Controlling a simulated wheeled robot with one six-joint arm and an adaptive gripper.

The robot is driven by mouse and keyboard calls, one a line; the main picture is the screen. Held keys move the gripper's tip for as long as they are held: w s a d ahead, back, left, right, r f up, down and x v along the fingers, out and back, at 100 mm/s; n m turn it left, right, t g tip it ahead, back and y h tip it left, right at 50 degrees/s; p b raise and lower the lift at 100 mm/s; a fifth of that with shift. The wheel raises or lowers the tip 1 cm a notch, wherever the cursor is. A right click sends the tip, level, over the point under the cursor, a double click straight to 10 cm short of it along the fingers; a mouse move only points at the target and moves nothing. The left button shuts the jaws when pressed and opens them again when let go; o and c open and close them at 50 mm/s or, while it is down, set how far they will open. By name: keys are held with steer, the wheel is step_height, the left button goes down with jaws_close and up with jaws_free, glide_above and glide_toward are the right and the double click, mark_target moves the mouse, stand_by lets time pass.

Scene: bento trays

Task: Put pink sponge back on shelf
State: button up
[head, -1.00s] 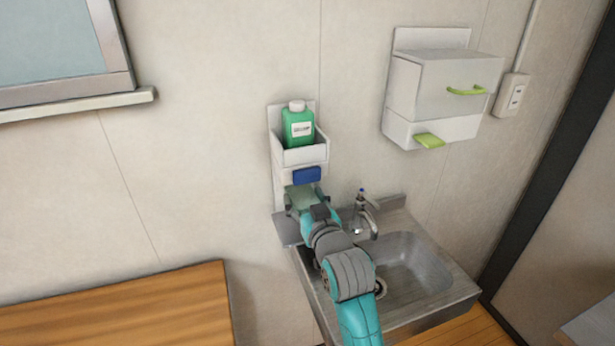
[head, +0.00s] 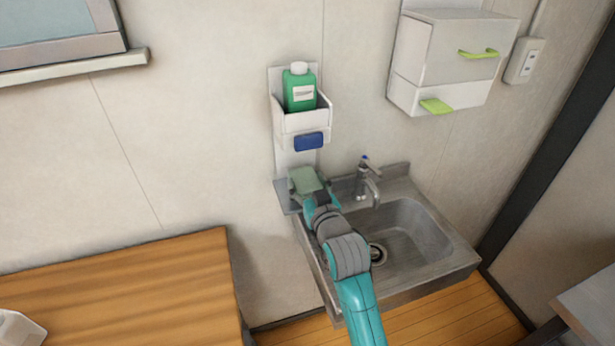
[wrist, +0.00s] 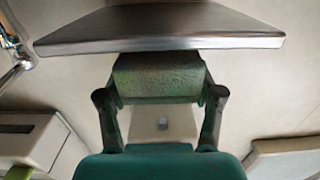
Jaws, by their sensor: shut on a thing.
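No pink sponge shows in either view. My gripper (head: 309,187) is shut on a grey-green sponge (head: 307,178), which also shows in the wrist view (wrist: 158,76) as a rough green block between both fingers. A grey metal shelf (head: 283,195) lies left of the sink, under the sponge. In the wrist view this shelf (wrist: 160,28) appears as a dark plate at the top, close against the sponge. I cannot tell whether they touch. My gripper hides part of the shelf in the head view.
Above the shelf, a white wall holder (head: 305,123) carries a green bottle (head: 300,92), with a blue block (head: 309,141) on its front. The tap (head: 365,180) and sink (head: 405,240) are close on the right. A white cabinet (head: 440,60) hangs upper right; a wooden table (head: 120,285) stands left.

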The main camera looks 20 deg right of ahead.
steer(key=shift+f, duration=0.75)
stand_by(0.5)
steer(key=o, duration=0.8)
steer(key=shift+o, duration=0.2)
steer(key=s, duration=1.2)
steer(key=shift+r, duration=0.3)
steer(key=shift+s, duration=0.1)
